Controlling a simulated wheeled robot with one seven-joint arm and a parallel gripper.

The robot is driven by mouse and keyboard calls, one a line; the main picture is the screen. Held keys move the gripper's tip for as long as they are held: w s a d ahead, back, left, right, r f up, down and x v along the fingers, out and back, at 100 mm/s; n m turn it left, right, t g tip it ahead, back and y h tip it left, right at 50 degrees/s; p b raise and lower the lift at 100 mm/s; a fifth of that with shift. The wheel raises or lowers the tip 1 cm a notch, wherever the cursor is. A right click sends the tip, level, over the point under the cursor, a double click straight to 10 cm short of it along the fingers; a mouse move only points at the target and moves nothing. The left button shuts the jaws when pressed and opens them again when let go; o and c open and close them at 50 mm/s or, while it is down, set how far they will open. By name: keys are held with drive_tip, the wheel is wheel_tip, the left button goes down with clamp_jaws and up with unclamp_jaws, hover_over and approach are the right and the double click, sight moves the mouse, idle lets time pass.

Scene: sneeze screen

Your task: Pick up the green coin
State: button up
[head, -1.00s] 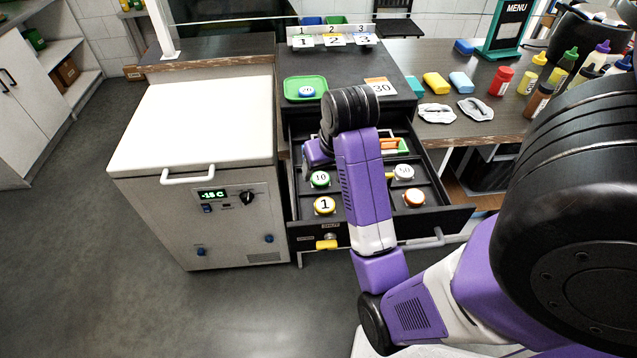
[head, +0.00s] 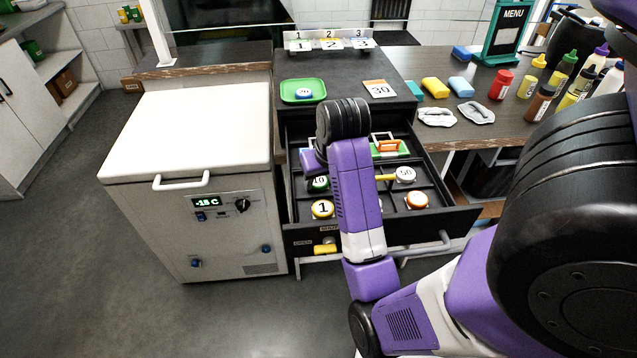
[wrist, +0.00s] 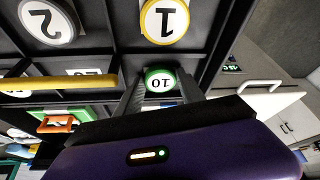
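In the wrist view the green coin (wrist: 160,79) shows between the two dark fingers of my gripper (wrist: 162,76). The fingers are apart, one to each side of the coin. I cannot tell whether either finger touches it.
A yellow-rimmed coin (head: 322,209) marked 1 lies in front. A white coin (head: 405,174) and an orange coin (head: 417,200) lie to the right. Drawer dividers run between compartments. A white freezer (head: 188,135) stands left. A green tray (head: 303,90) sits on the counter behind.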

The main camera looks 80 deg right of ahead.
drive_tip(key=c, duration=0.8)
drive_tip(key=shift+r, duration=0.1)
